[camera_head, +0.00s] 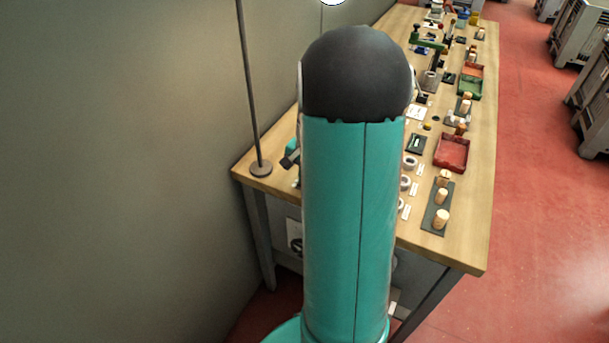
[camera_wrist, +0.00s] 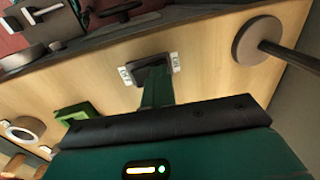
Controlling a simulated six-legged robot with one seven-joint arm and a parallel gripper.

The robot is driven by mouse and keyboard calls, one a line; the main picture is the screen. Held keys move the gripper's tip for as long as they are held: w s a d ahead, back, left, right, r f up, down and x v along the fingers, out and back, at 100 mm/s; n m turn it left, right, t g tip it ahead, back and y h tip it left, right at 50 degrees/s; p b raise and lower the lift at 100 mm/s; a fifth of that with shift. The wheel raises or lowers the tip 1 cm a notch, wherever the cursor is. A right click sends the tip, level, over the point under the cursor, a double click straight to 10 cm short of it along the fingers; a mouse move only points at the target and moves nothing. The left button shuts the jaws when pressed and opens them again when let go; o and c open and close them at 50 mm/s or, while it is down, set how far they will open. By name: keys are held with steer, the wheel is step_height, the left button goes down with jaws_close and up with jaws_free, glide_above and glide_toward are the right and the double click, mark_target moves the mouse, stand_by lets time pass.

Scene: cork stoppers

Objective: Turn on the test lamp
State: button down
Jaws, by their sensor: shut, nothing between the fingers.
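The test lamp's stand has a round base (camera_head: 261,169) and thin pole at the bench's left end; the base (camera_wrist: 256,42) also shows at upper right in the wrist view. A white round part (camera_head: 332,2), perhaps the lamp head, is cut off by the top edge; I cannot tell whether it is lit. My gripper (camera_wrist: 153,82) is shut and empty, reaching a dark block, apparently the switch (camera_wrist: 150,61), between two small white labels. The fingertips overlap the block; contact is unclear. The switch lever is hidden. My arm covers much of the bench in the head view.
The wooden bench (camera_head: 467,235) carries cork stoppers (camera_head: 441,218), a red tray (camera_head: 452,153), a green tray (camera_head: 470,88) and white rings (camera_head: 405,183). A green block (camera_wrist: 76,113) lies left of my gripper. A wall (camera_head: 130,150) stands close on the left.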

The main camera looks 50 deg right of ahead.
steer(key=shift+s+f, duration=0.15)
steer(key=shift+s, duration=0.05)
steer(key=shift+s+d, duration=0.25)
steer(key=shift+s, duration=0.55)
steer(key=shift+d+r, duration=0.1)
steer(key=shift+r, duration=0.35)
step_height(320, 180, up, 13)
steer(key=s, duration=0.2)
steer(key=shift+d, duration=0.3)
steer(key=shift+s+d, duration=0.1)
steer(key=shift+d, duration=0.05)
